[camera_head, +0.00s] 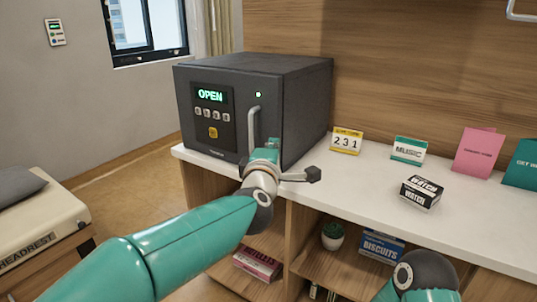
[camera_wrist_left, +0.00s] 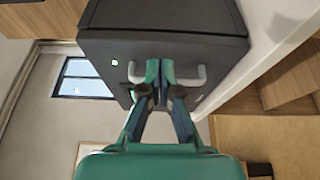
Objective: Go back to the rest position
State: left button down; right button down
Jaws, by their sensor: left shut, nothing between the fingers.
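The dark grey safe (camera_head: 295,75) stands on the white counter at the back left. Its display (camera_head: 209,96) reads OPEN in green, and its door looks flush with the body. My left gripper (camera_head: 262,150) is shut and empty close to the lower part of the pale door handle (camera_head: 253,122). In the left wrist view my closed fingers (camera_wrist_left: 159,68) lie across the middle of the handle (camera_wrist_left: 190,78), hiding that part. I cannot tell whether they touch it. My right gripper is out of view; only part of my right arm shows at the bottom right.
The shelf below has a plant (camera_head: 333,235) and biscuits (camera_head: 382,247). A bed (camera_head: 45,215) stands at left.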

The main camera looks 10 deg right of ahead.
pick_arm(q)
jog(key=w+a+f+n+g+y, duration=0.25)
jog(key=a+f+y, duration=0.25)
jog(key=a+f, duration=1.7)
jog(key=s+a+f+m+g, duration=0.1)
jog(key=s+a+f+g, duration=0.15)
jog(key=f, duration=0.55)
jog(key=s+a+f+m+g, duration=0.15)
jog(key=s+f, duration=0.25)
jog(key=f, duration=0.4)
jog(key=s+a+f+m+g, duration=0.1)
jog(key=s+a+f+g, duration=0.2)
jog(key=f, duration=0.4)
jog(key=s+f+m+g+h, duration=0.1)
jog(key=s+f+m+g, duration=0.1)
jog(key=s+f, duration=0.6)
jog(key=s+f+m+g, duration=0.2)
jog(key=s+f+m, duration=0.1)
jog(key=s, duration=0.8)
jog(key=s+d+m+g+h, duration=0.25)
jog(key=s+d+m, duration=0.2)
jog(key=s, duration=0.65)
notch_tip(320, 180, up, 29)
jog(key=w+m+p, duration=0.1)
jog(key=p, duration=2.8)
jog(key=shift+a+r+y+p, duration=0.2)
jog(key=shift+a+y+p, duration=0.1)
jog(key=shift+a+y, duration=0.15)
